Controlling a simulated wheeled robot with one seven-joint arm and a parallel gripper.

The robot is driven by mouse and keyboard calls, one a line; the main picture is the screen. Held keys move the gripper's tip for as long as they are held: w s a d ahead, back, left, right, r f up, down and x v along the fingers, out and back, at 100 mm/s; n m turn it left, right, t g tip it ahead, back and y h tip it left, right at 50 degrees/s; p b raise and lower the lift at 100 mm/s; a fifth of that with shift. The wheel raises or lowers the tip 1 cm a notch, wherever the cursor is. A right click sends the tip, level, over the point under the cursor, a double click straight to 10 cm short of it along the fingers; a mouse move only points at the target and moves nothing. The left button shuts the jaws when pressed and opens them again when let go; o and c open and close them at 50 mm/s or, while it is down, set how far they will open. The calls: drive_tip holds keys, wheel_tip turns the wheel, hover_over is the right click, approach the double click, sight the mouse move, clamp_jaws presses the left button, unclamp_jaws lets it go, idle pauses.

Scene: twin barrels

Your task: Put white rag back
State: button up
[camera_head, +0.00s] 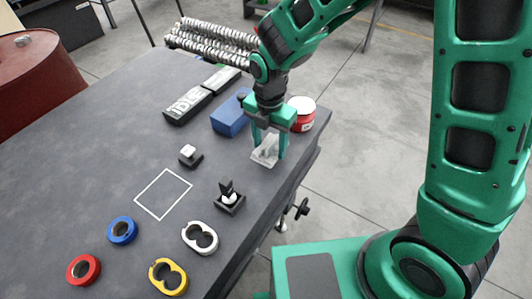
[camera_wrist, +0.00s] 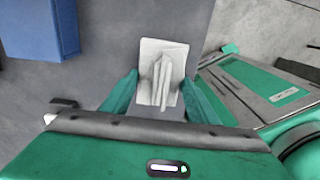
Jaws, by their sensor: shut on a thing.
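A white rag (camera_head: 264,151) is between the fingertips of my gripper (camera_head: 268,150), near the right edge of the dark table (camera_head: 110,130). In the wrist view the rag (camera_wrist: 161,80) has a flat, roughly square outline with a pinched fold down its middle. My gripper (camera_wrist: 158,95) is shut on that fold. Whether the rag's underside touches the table is hard to tell. A white square outline (camera_head: 163,194) is marked on the table to the left of the gripper.
A blue box (camera_head: 231,114) stands just behind my gripper, with a red and white can (camera_head: 301,113) at the right edge. A black holder (camera_head: 230,199), a small white-topped block (camera_head: 190,156) and several colored rings lie nearer. A red barrel (camera_head: 35,80) stands left.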

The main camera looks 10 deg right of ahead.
sight(269, 154)
drive_tip(key=shift+f, duration=2.1)
drive_tip(key=shift+f, duration=0.15)
drive_tip(key=o, duration=1.1)
drive_tip(key=shift+s+d+f, duration=0.1)
drive_tip(key=shift+d, duration=0.05)
drive_tip(key=shift+a+r, duration=0.2)
drive_tip(key=r, duration=1.2)
drive_tip(key=shift+w+r, duration=0.1)
drive_tip(key=shift+w, duration=0.15)
